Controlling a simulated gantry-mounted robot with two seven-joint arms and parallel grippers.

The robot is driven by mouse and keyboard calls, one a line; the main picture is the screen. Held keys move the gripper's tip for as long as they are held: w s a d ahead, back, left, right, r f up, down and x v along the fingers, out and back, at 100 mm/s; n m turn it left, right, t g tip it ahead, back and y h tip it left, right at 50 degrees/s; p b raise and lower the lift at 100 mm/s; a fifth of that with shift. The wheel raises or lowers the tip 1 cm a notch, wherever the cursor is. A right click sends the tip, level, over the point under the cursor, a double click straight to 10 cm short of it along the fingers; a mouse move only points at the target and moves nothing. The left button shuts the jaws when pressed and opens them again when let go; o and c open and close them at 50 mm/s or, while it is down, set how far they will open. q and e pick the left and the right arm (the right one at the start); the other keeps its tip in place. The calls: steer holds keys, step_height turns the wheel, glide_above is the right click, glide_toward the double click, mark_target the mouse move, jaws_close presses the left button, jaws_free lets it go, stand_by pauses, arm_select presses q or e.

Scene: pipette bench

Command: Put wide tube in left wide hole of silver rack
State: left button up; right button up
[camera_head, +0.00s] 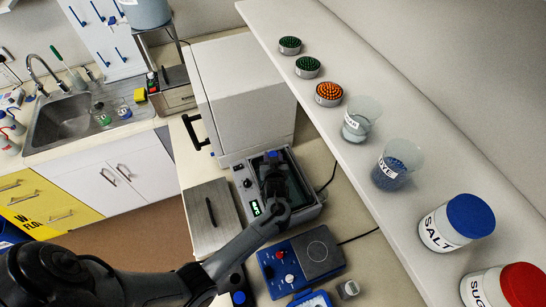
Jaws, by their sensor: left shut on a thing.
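My left arm comes in from the lower left and reaches over a grey bench device with a dark basin (242,183). My left gripper (272,162) points down into or above that basin, near its far side. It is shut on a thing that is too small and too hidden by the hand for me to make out. I cannot pick out the wide tube or the silver rack with its holes in this view. My right gripper is not in view.
A white box with a black handle (245,90) stands close behind the device. A shelf (330,125) with jars and beakers runs along the right. A sink (62,120) is at far left.

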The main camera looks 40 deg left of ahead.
arm_select(q)
steer(key=shift+f, duration=0.35)
steer(key=o, duration=1.1)
steer(key=shift+r, duration=0.1)
steer(key=shift+o, duration=0.2)
steer(key=shift+r, duration=0.1)
